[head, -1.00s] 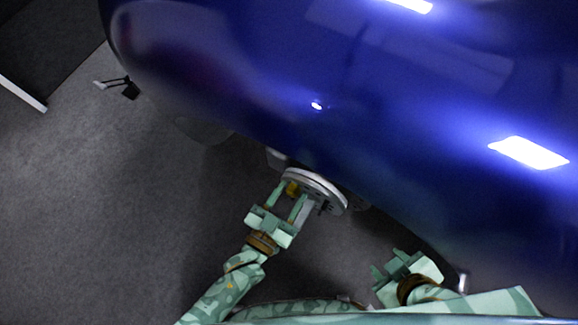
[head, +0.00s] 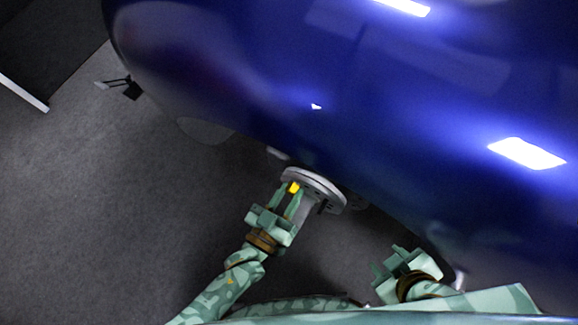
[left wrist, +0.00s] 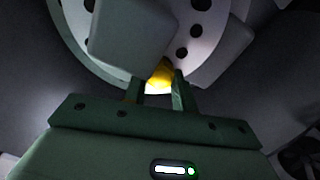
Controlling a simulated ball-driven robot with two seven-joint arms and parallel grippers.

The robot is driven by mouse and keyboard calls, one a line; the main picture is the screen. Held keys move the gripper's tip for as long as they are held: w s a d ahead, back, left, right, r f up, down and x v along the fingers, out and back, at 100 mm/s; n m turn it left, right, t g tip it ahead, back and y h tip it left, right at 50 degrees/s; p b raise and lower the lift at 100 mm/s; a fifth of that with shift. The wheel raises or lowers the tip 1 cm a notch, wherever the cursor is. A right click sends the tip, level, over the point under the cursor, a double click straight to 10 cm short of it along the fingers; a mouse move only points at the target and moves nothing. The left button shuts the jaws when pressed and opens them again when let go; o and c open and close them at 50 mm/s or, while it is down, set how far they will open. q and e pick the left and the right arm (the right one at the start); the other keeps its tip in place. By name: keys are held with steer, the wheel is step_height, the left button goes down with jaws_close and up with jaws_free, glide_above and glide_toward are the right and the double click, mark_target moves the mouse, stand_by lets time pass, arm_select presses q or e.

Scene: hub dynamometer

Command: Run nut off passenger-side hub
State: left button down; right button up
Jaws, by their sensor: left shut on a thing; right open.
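The hub (head: 318,188) is a grey metal disc with holes at the side of a blue car (head: 230,70). It also fills the top of the left wrist view (left wrist: 208,48). A yellow nut (head: 294,187) sits in front of the hub face; it shows between the fingers in the left wrist view (left wrist: 159,74). My left gripper (head: 290,194) is shut on the yellow nut, with its fingertips close to the hub. Whether the nut touches the hub is hidden. My right gripper (head: 383,262) is open and empty, to the right near the car's lower edge.
A grey block (left wrist: 132,38) on the hub face covers part of the disc in the left wrist view. The car body overhangs the hub. Grey floor (head: 110,210) to the left is clear. A small dark object (head: 130,90) stands beyond the car's far-left end.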

arm_select(q)
steer(key=n, duration=0.5)
steer(key=shift+n, duration=0.3)
steer(key=n, duration=0.8)
steer(key=shift+s+f, duration=0.1)
steer(key=n+b, duration=0.1)
steer(key=n, duration=0.3)
steer(key=c, duration=1.3)
jaws_free()
